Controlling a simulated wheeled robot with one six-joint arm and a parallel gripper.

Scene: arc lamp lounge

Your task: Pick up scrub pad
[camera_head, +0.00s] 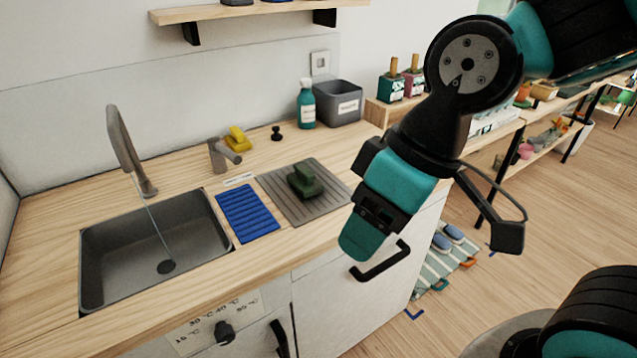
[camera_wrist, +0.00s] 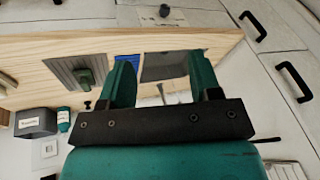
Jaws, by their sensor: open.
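A dark green block-like thing with a raised top, which I take for the scrub pad (camera_head: 304,181), lies on a grey ribbed mat (camera_head: 283,205) on the wooden counter. In the wrist view the scrub pad (camera_wrist: 85,77) shows left of my fingers, on the grey mat (camera_wrist: 62,68). My gripper (camera_wrist: 162,62) is open, with its two teal fingers apart and nothing held between them. In the head view my gripper (camera_head: 362,235) hangs at the counter's front right, to the right of the mat and apart from the pad.
A blue ribbed mat (camera_head: 248,213) lies left of the grey one, beside the sink (camera_head: 120,282) and tap (camera_head: 125,150). Behind stand a teal bottle (camera_head: 306,105), a grey bin (camera_head: 338,103), a small black knob (camera_head: 276,133) and a yellow thing (camera_head: 237,139).

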